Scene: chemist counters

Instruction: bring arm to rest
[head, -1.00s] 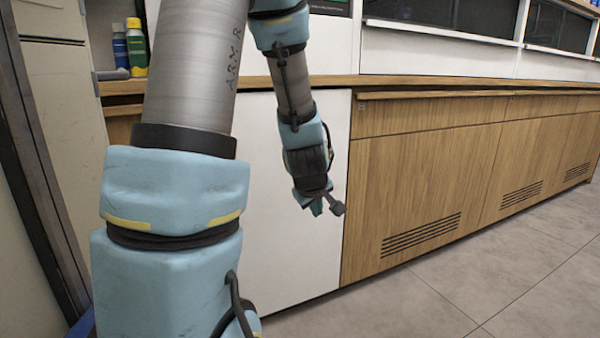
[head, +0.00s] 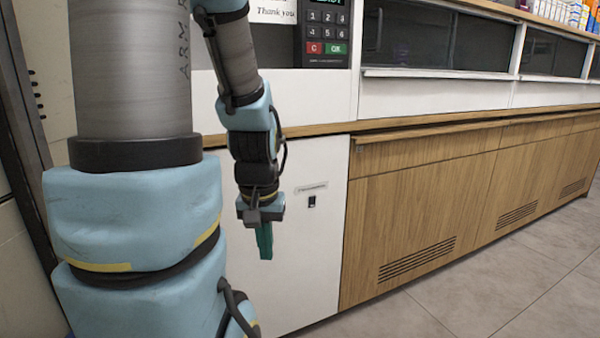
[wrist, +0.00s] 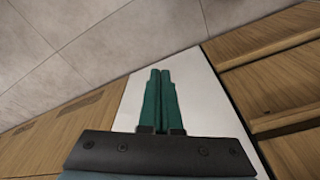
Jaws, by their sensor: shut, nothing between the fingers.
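My gripper (head: 264,241) hangs at the end of my arm in the head view, pointing down in front of a white cabinet panel (head: 318,245). Its green fingers (wrist: 160,100) lie side by side in the wrist view, shut with nothing between them. My blue and grey arm fills the left of the head view and hides part of the counter behind it.
Wooden cabinets (head: 420,215) with a vent (head: 418,260) run to the right under a counter edge (head: 420,127). A keypad (head: 327,32) stands above the white panel. The tiled floor (head: 500,275) at lower right is clear.

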